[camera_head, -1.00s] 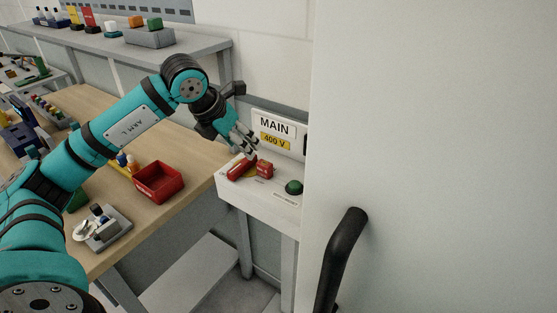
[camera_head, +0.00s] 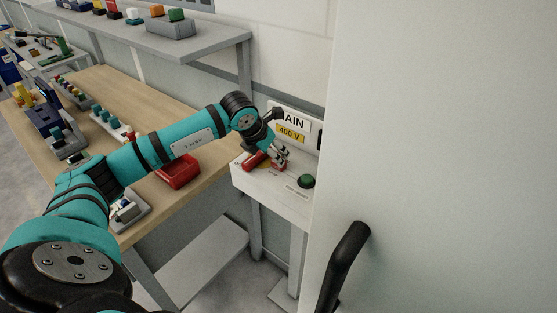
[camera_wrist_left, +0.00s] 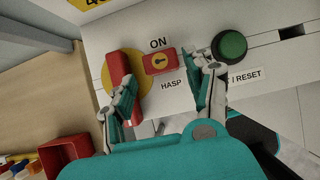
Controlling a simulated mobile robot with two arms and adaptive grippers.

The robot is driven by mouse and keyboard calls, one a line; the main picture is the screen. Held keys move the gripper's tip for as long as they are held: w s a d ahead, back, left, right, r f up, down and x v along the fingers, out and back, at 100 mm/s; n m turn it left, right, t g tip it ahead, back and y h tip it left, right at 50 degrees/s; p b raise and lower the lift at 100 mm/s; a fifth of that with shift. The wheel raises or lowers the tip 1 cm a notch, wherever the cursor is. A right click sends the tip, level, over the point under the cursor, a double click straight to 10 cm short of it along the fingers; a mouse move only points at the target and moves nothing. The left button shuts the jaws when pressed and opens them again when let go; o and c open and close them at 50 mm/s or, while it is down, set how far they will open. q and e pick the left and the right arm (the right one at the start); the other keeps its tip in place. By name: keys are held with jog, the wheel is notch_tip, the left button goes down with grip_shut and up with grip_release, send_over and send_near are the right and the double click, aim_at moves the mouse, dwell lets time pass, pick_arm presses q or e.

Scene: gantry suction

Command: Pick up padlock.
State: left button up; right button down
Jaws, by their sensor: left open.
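The padlock (camera_wrist_left: 160,62) is a small red block with a round brass-coloured keyhole face, lying on the white panel between the labels ON and HASP in the left wrist view. My left gripper (camera_wrist_left: 170,76) is open, with one finger on each side of the padlock's near edge. The fingers appear apart from it. In the head view my left gripper (camera_head: 280,157) is over the panel and hides most of the padlock. My right gripper is not in view.
A red switch handle (camera_wrist_left: 119,72) on a yellow disc is close left of the padlock, beside my left finger. A green button (camera_wrist_left: 229,46) is to the right. The wooden bench holds a red bin (camera_head: 180,172). A large pale door with a black handle (camera_head: 345,260) stands at right.

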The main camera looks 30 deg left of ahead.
pick_arm(q)
jog(key=p+x, duration=0.2)
jog(key=x, duration=0.2)
jog(key=shift+w+d+p, duration=0.15)
jog(key=shift+w+p, duration=0.15)
jog(key=shift+w, duration=0.05)
jog(key=shift+f, duration=0.25)
jog(key=c, duration=1)
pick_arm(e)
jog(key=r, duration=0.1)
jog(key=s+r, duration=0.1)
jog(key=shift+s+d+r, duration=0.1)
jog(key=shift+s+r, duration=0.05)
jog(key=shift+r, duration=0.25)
